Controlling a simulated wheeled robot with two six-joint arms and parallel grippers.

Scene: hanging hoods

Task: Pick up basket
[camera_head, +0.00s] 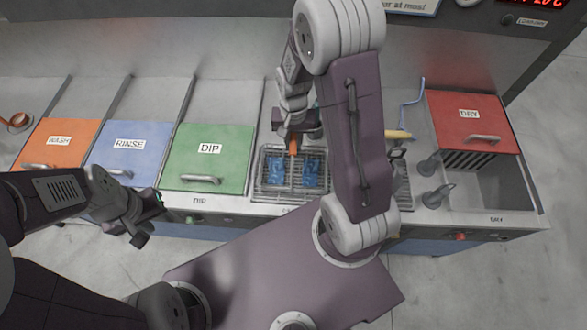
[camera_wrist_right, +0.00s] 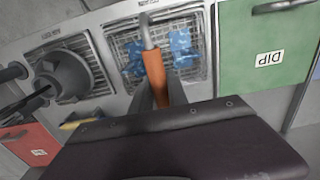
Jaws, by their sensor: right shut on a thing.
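The wire basket (camera_head: 268,189) sits at the middle of the counter, right of the green DIP lid, with blue pieces (camera_head: 277,172) lying in it. Its orange handle (camera_head: 294,144) rises at the back. My right gripper (camera_head: 293,132) is shut on this handle; the right wrist view shows the orange handle (camera_wrist_right: 154,78) between the fingers and the basket's wire mesh (camera_wrist_right: 130,50) beyond. My left gripper (camera_head: 148,218) hangs at the front left, in front of the DIP station and away from the basket. Its finger gap is not clear.
Orange WASH (camera_head: 58,141), blue RINSE (camera_head: 130,151) and green DIP (camera_head: 210,163) lids lie shut at left. The red DRY lid (camera_head: 470,115) is at right, with grey nozzles (camera_head: 436,197) beside it. My right arm hides part of the counter.

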